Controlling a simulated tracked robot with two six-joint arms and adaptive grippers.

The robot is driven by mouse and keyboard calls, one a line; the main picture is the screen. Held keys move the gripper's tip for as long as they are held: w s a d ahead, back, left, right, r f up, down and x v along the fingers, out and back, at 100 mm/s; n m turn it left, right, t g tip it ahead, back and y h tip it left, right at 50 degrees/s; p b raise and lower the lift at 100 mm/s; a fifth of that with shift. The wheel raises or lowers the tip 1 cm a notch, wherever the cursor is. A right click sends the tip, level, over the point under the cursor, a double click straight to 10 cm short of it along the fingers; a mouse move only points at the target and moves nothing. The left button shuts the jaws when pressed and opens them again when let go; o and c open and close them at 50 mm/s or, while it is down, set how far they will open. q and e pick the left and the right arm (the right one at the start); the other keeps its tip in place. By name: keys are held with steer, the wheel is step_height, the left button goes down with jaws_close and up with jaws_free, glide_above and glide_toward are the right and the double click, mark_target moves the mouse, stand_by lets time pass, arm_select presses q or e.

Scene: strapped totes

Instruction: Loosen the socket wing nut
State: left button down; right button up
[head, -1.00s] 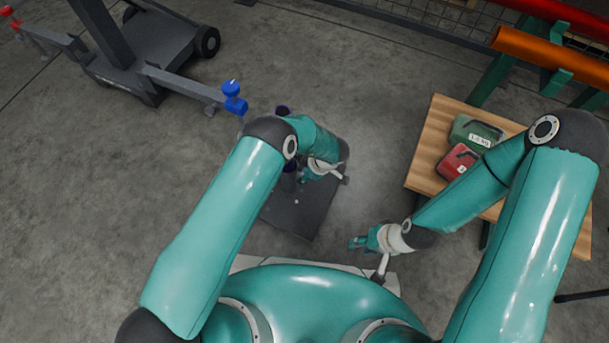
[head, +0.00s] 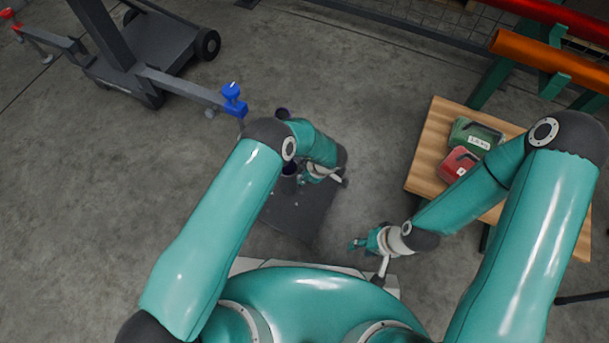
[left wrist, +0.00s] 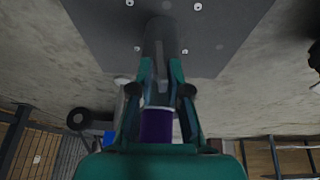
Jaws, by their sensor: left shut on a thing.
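A dark floor plate (head: 292,212) carries a dark post with a purple top (head: 289,170). In the left wrist view the plate (left wrist: 105,35) is at the top, the dark post (left wrist: 158,32) stands from it, and a purple part (left wrist: 157,126) sits between my fingers near the palm. My left gripper (head: 304,174), also in the left wrist view (left wrist: 162,72), is shut around a small grey fin-like piece, apparently the socket wing nut (left wrist: 176,74); its shape is partly hidden. My right gripper (head: 357,243) hangs apart, right of the plate; its jaws are too small to read.
A wheeled dark stand (head: 150,60) with a blue-knobbed arm (head: 234,98) is at upper left. A wooden bench (head: 428,150) at right holds a green box (head: 474,133) and a red box (head: 458,163). Floor between plate and bench is clear.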

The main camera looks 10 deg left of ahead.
arm_select(q)
steer(key=shift+s+a+t+p, duration=0.1)
steer(key=shift+s+t+p, duration=0.25)
steer(key=shift+t+p, duration=0.2)
steer(key=shift+s+a+f+n+t+h+b, duration=0.15)
steer(key=shift+n+t+h, duration=0.1)
steer(key=shift+t, duration=0.55)
steer(key=shift+s+d+f+n+t+h+b, duration=0.1)
steer(key=shift+s+n+t+h, duration=0.15)
steer(key=shift+t, duration=0.5)
steer(key=shift+s+a+f+n+t+h+b, duration=0.1)
steer(key=shift+f+n+t+h, duration=0.15)
steer(key=shift+t, duration=0.55)
steer(key=shift+r, duration=0.1)
steer(key=c, duration=1.2)
jaws_free()
steer(key=shift+w+r, duration=0.1)
